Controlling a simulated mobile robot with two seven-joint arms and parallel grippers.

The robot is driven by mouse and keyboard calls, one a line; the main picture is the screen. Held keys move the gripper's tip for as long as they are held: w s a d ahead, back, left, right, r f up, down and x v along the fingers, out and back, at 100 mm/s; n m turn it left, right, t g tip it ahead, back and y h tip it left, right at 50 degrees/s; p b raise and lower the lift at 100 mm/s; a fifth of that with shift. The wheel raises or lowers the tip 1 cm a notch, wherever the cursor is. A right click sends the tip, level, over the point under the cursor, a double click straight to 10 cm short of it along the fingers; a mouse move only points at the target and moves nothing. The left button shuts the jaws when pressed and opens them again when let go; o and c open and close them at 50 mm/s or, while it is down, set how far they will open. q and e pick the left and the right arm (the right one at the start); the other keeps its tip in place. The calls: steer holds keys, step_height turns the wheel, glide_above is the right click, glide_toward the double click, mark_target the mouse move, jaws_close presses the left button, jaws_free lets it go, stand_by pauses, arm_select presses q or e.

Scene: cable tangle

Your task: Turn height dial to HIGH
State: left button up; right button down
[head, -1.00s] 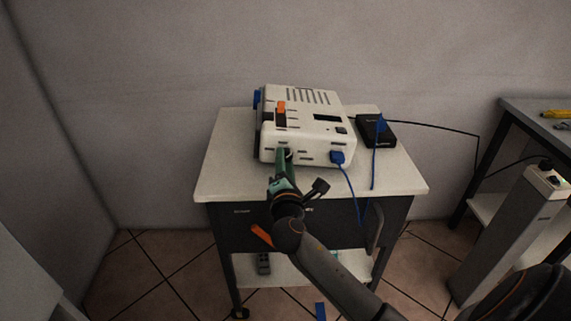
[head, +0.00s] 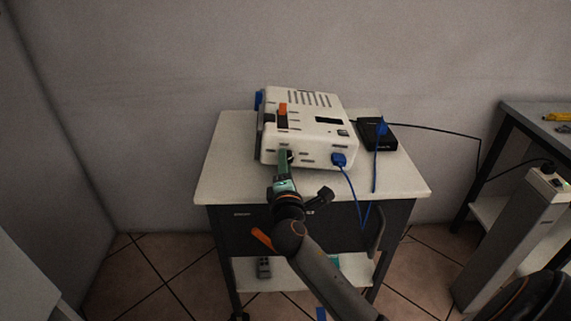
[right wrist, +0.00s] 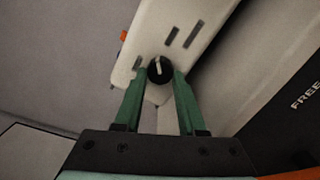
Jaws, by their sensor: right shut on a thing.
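The height dial (right wrist: 159,69) is a round black knob with a pale pointer mark, on the front face of the white machine (head: 335,104). In the right wrist view it sits between the green fingertips of my right gripper (right wrist: 158,76), which is shut on it. In the head view, the right gripper (head: 286,158) reaches the machine's front left, and its fingers mostly hide the dial. The pointer mark looks nearly upright in the wrist view. No HIGH label is readable. My left gripper is not in view.
The machine stands on a white-topped cart (head: 228,185). An orange lever (head: 283,108) is on its top. A blue plug (head: 339,160) with a blue cable is on its front. A black box (head: 376,136) lies to the right. A grey pillar (head: 510,240) stands farther right.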

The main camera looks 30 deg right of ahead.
steer(key=shift+a+f, duration=0.15)
steer(key=shift+f, duration=0.75)
steer(key=c, duration=0.7)
jaws_free()
steer(key=shift+o, duration=1)
steer(key=shift+r, duration=0.3)
